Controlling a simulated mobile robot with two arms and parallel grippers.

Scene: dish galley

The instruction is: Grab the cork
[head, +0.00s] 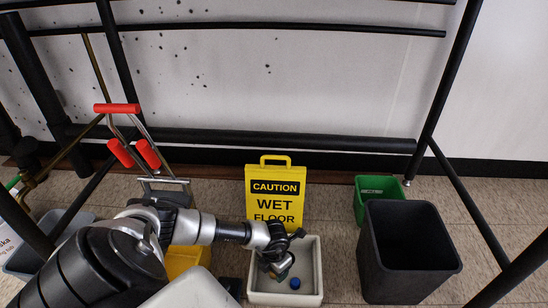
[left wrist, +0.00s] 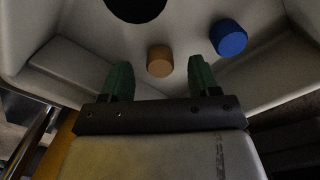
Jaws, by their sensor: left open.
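The cork (left wrist: 159,61) is a small tan cylinder inside a pale basin (left wrist: 60,58). In the left wrist view it lies just beyond and between the green fingertips of my left gripper (left wrist: 160,77). The fingers are apart, with nothing held between them; I cannot tell how far above the cork they are. In the head view my left gripper (head: 281,268) reaches down into the white basin (head: 318,270), and I cannot make out the cork there. My right gripper is not in view.
A blue cap (left wrist: 229,38) lies in the basin right of the cork; the head view shows it too (head: 295,284). A dark round shape (left wrist: 136,6) is beyond the cork. A yellow caution sign (head: 275,190) stands behind the basin. A black bin (head: 409,250) and green bin (head: 372,188) stand right.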

